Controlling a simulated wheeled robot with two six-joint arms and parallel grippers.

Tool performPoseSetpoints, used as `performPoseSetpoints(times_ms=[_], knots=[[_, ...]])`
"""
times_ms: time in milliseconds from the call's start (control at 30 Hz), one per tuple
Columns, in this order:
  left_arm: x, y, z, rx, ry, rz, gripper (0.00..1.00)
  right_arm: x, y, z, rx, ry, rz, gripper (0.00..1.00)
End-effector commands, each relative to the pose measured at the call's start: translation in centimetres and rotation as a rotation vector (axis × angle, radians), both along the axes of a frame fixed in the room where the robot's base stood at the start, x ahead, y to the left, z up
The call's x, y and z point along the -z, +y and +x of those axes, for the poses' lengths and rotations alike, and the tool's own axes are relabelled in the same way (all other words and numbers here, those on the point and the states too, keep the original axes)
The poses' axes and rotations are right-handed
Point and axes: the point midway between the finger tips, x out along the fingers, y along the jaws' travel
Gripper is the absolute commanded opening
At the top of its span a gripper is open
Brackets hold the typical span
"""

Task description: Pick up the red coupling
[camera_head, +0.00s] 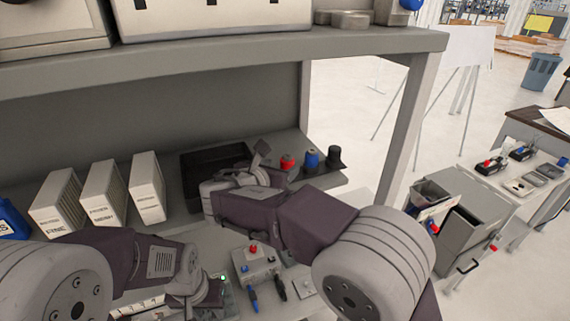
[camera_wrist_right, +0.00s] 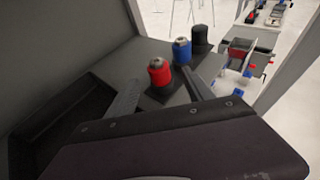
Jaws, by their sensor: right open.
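The red coupling (camera_head: 288,163) stands upright on the grey shelf, left of a blue coupling (camera_head: 311,159) and a black one (camera_head: 334,157). In the right wrist view the red coupling (camera_wrist_right: 160,73) has a metal top and a dark base. My right gripper (camera_head: 266,152) is open, with one finger on each side of the line to the red coupling in its wrist view. It looks empty, and whether the fingers reach around the coupling is unclear. My left gripper (camera_head: 198,290) is low at the left, over the lower worktop; its fingers cannot be made out.
A black tray (camera_head: 190,180) lies on the shelf left of the couplings, partly behind my right arm. White binders (camera_head: 146,188) stand further left. An upper shelf (camera_head: 230,45) and its post (camera_head: 408,120) bound the space. A control box (camera_head: 257,265) sits below.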

Motion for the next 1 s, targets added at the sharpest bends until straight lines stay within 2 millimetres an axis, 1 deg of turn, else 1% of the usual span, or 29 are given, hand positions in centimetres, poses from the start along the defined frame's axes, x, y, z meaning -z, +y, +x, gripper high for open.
performPoseSetpoints(times_ms=[67, 200, 300, 400, 567, 667, 700, 800, 1000], knots=[[-0.4, 0.0, 0.0, 0.0, 0.0, 0.0, 0.36, 0.2, -0.2, 0.5, 0.002, 0.002, -0.002, 0.61], [-1.8, 0.0, 0.0, 0.0, -0.001, 0.0, 0.36, 1.0, -0.9, 2.9, 0.004, 0.005, -0.003, 0.61], [-2.0, 0.0, 0.0, 0.0, -0.001, 0.0, 0.36, 1.8, -1.3, 4.1, 0.003, 0.003, -0.001, 0.61], [-2.0, 0.0, 0.0, 0.0, -0.001, 0.0, 0.36, 2.1, -1.5, 4.5, 0.0, 0.001, 0.0, 0.61], [-1.9, 0.0, 0.0, 0.0, 0.0, 0.0, 0.36, 2.1, -1.5, 4.5, 0.0, 0.001, 0.0, 0.61], [-1.9, 0.0, 0.0, 0.0, 0.0, 0.0, 0.36, 2.1, -1.5, 4.5, 0.0, 0.001, 0.0, 0.35], [-1.9, 0.0, 0.0, 0.0, 0.0, 0.0, 0.36, 2.1, -1.5, 4.5, 0.0, 0.001, 0.0, 0.24], [-1.9, 0.0, 0.0, 0.0, 0.0, 0.0, 0.36, 2.1, -1.5, 4.5, 0.0, 0.001, 0.0, 0.0], [-1.9, 0.0, 0.0, 0.0, 0.0, 0.0, 0.36, 2.2, -1.5, 4.5, 0.001, 0.002, 0.0, 0.0]])
